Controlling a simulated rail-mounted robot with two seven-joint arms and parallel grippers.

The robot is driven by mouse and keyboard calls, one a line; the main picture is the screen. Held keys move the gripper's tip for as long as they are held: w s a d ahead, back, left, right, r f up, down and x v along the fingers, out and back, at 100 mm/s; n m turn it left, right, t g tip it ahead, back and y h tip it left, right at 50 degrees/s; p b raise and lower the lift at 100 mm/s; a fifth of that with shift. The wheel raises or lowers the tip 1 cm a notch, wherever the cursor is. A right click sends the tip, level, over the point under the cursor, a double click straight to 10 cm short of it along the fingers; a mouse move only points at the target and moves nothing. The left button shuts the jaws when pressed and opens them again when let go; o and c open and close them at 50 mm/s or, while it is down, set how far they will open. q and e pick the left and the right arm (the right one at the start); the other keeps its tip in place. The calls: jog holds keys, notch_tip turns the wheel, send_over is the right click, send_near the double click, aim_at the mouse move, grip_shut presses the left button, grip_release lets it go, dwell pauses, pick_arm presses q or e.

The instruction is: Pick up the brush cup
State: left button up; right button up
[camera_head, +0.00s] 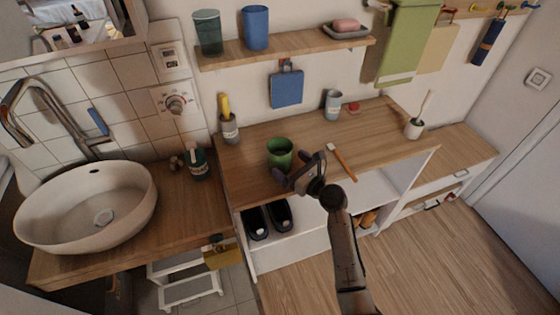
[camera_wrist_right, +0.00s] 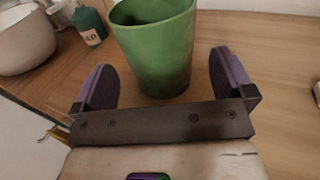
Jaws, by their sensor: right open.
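A green cup (camera_head: 280,153) stands upright on the wooden counter (camera_head: 245,178); no brush shows in it. It may be the brush cup. My right gripper (camera_head: 301,174) is open beside its near right side. In the right wrist view the green cup (camera_wrist_right: 157,45) stands between the two spread fingers (camera_wrist_right: 164,85), with a gap on each side. A white cup (camera_head: 414,130) with a brush-like stick in it stands at the counter's right end. A loose brush (camera_head: 342,162) lies right of my gripper. My left gripper is not in view.
A dark green soap bottle (camera_head: 197,164) and a round sink (camera_head: 85,206) are to the left. A grey holder (camera_head: 229,127) and a grey-blue cup (camera_head: 332,104) stand near the wall. A wooden shelf (camera_head: 290,47) hangs above.

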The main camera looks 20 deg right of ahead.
aim_at(288, 164)
jog(key=b+x, duration=0.2)
jog(key=x, duration=0.2)
jog(key=shift+w+a+f, duration=0.1)
jog(key=shift+f, duration=0.05)
jog(key=shift+w+a, duration=0.15)
jog(key=shift+w, duration=0.25)
jog(key=shift+c, duration=0.2)
jog(key=c, duration=1)
